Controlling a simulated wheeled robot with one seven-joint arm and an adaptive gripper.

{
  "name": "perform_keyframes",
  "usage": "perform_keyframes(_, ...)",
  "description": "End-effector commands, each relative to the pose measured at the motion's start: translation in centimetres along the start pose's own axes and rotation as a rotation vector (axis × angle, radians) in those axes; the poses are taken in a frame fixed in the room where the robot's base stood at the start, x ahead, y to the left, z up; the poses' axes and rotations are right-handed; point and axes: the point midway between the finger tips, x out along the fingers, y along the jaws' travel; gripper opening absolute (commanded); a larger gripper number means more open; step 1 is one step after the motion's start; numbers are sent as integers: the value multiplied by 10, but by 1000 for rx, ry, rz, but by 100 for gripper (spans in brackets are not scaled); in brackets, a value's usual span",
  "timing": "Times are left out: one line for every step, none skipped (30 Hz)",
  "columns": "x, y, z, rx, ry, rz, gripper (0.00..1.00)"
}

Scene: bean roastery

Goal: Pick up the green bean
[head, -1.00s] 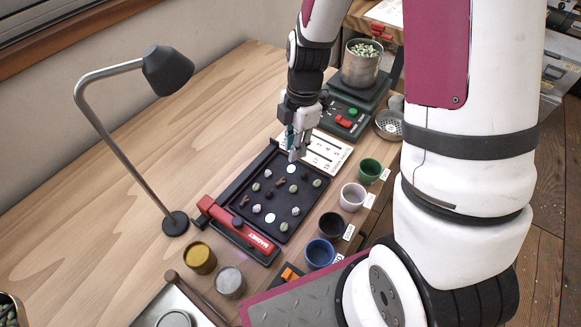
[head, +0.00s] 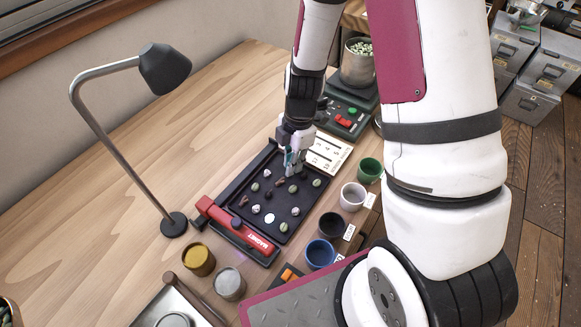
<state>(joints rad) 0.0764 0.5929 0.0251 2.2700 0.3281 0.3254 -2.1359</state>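The black tray (head: 262,236) on the bench holds several small beans in spaced spots. Some look greenish: one at the left (head: 255,187), one near the middle (head: 293,188), one at the right (head: 316,183) and one towards the front (head: 283,227). Others are dark, brown or pale. I cannot tell which single one the task means. My gripper (head: 291,172) points down over the back part of the tray, just behind the middle greenish bean. Its fingers are small and overlap in this view, so their opening and any contact are unclear. It hides part of the tray's back.
Green (head: 370,170), white (head: 352,196), dark (head: 331,225) and blue (head: 320,253) cups line the right side. A scale (head: 345,118) bears a bean-filled tin (head: 357,66). A lamp (head: 165,70) stands left.

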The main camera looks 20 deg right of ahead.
Motion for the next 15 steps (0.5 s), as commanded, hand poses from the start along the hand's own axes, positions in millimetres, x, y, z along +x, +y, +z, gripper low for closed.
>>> perform_keyframes(0,0,0,0,0,0,7)
perform_keyframes(0,0,0,0,0,0,7)
perform_keyframes(0,0,0,0,0,0,7)
perform_keyframes(0,0,0,0,0,0,7)
perform_keyframes(0,0,0,0,0,0,7)
perform_keyframes(0,0,0,0,0,0,7)
perform_keyframes(0,0,0,0,0,0,7)
perform_keyframes(0,0,0,0,0,0,7)
perform_keyframes(-1,0,0,0,0,1,7)
perform_keyframes(-2,0,0,0,0,1,7)
perform_keyframes(-4,0,0,0,0,2,7)
perform_keyframes(-7,1,-1,-1,-1,3,7)
perform_keyframes(-11,1,-1,-2,-1,4,7)
perform_keyframes(-15,1,-2,-2,-1,4,7)
perform_keyframes(-21,1,-2,-1,-1,5,7)
